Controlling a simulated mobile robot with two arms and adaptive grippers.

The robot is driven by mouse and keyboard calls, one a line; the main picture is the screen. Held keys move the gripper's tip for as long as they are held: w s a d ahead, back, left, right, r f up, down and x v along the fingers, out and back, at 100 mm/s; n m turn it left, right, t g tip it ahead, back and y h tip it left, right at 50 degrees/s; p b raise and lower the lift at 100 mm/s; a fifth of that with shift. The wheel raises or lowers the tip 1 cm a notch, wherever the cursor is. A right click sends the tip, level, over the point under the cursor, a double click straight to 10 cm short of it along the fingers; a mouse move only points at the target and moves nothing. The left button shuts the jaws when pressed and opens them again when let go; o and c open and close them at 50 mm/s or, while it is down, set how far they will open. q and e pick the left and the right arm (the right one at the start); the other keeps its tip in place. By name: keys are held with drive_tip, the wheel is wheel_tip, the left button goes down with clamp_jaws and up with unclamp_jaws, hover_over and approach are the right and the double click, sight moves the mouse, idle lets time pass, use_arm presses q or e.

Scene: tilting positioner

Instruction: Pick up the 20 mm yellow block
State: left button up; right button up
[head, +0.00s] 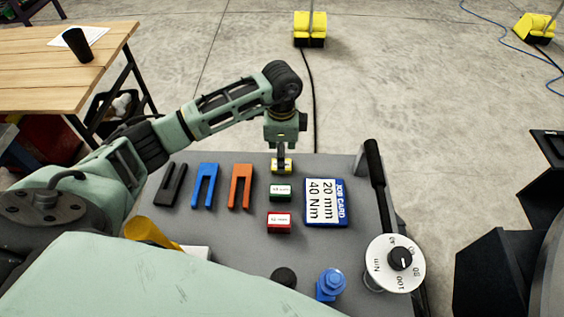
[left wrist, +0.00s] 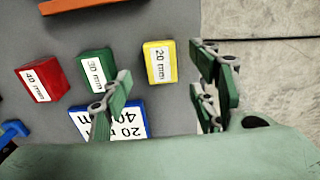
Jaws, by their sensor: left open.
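The yellow block (head: 289,168), labelled 20 mm, stands on the grey table top near its far edge. In the left wrist view the yellow block (left wrist: 148,70) shows whole, with its label facing up. My left gripper (head: 281,153) is above it, pointing down, and hides part of it in the head view. In the left wrist view my left gripper (left wrist: 165,82) is open and empty. The block appears between the two fingers in that view, beyond their tips. I cannot tell the exact height gap. My right gripper is not in view.
A green block (head: 280,192) and a red block (head: 279,222) stand nearer me in line with the yellow one. A job card (head: 341,212) reading 20 mm, 40 Nm lies to their right. Black, blue and orange (head: 241,186) forked pieces lie left. A dial tool (head: 385,265) is at right.

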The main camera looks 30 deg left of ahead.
use_arm(q)
wheel_tip(320, 180, down, 3)
drive_tip(key=shift+r+p, duration=0.15)
drive_tip(key=shift+p, duration=0.3)
drive_tip(key=shift+w+f, duration=0.1)
drive_tip(key=shift+f, duration=0.65)
drive_tip(key=c, duration=1.1)
drive_tip(key=shift+r, duration=0.1)
clamp_jaws()
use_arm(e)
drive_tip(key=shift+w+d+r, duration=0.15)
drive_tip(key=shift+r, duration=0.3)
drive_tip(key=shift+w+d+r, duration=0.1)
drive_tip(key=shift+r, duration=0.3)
